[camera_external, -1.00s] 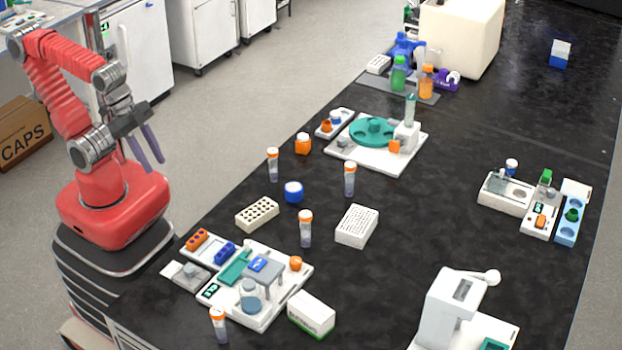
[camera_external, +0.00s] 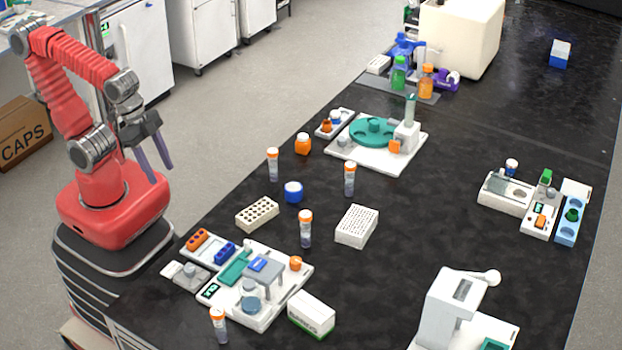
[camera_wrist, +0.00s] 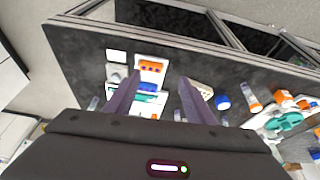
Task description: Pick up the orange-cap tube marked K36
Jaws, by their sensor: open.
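Several orange-cap tubes stand upright on the black bench in the external view: a back left one (camera_external: 273,164), one to its right (camera_external: 349,179), a middle one (camera_external: 305,229) and a front one (camera_external: 219,326). Their markings are too small to read, so I cannot tell which is K36. My gripper (camera_external: 158,175) is open and empty, off the bench's left side and apart from every tube. In the wrist view its two fingers (camera_wrist: 160,98) point over the bench, with an orange-cap tube (camera_wrist: 250,98) to their right.
A white perforated rack (camera_external: 357,226) and a tan rack (camera_external: 257,215) stand near the tubes. A blue-capped jar (camera_external: 293,192) and an orange jar (camera_external: 303,144) stand close by. A white equipment tray (camera_external: 262,318) is at front left. The bench's centre right is clear.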

